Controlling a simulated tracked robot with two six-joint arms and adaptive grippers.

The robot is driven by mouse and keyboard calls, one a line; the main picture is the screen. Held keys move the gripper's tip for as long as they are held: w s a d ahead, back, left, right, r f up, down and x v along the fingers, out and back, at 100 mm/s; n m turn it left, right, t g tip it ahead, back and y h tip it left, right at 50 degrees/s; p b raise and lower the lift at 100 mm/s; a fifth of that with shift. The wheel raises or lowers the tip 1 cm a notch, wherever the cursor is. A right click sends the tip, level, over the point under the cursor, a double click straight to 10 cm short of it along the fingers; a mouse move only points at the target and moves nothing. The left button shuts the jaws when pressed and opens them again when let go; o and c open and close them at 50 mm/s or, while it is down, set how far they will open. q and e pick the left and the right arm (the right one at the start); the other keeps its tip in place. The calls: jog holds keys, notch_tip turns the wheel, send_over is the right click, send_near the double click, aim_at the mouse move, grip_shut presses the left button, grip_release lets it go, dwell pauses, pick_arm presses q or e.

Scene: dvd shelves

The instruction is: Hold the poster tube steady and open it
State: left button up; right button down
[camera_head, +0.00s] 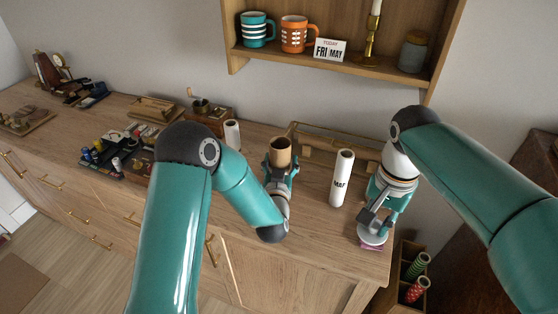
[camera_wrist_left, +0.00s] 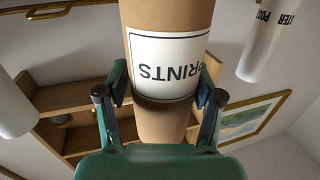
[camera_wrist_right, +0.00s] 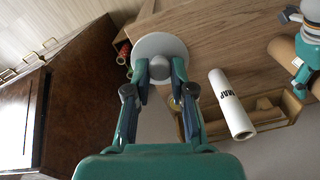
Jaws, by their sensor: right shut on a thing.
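The brown cardboard poster tube (camera_head: 280,155) stands upright at the middle of the counter, its top end bare with no cap on it. Its white label reading "PRINTS" shows upside down in the left wrist view (camera_wrist_left: 170,65). My left gripper (camera_head: 280,175) has its fingers closed on both sides of the tube. My right gripper (camera_wrist_right: 160,80) is shut on the knob of a pale round cap (camera_wrist_right: 158,48). The cap (camera_head: 372,237) is held near the counter's front right edge, well apart from the tube.
A white tube marked "MAP" (camera_head: 342,178) stands between my grippers; another white tube (camera_head: 232,135) stands behind left. A brass-edged wooden rack (camera_head: 320,145) lies behind. The wall shelf (camera_head: 330,62) holds mugs. A crate with patterned rolls (camera_head: 416,268) is below right.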

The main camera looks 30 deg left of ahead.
pick_arm(q)
jog(key=shift+o, duration=0.9)
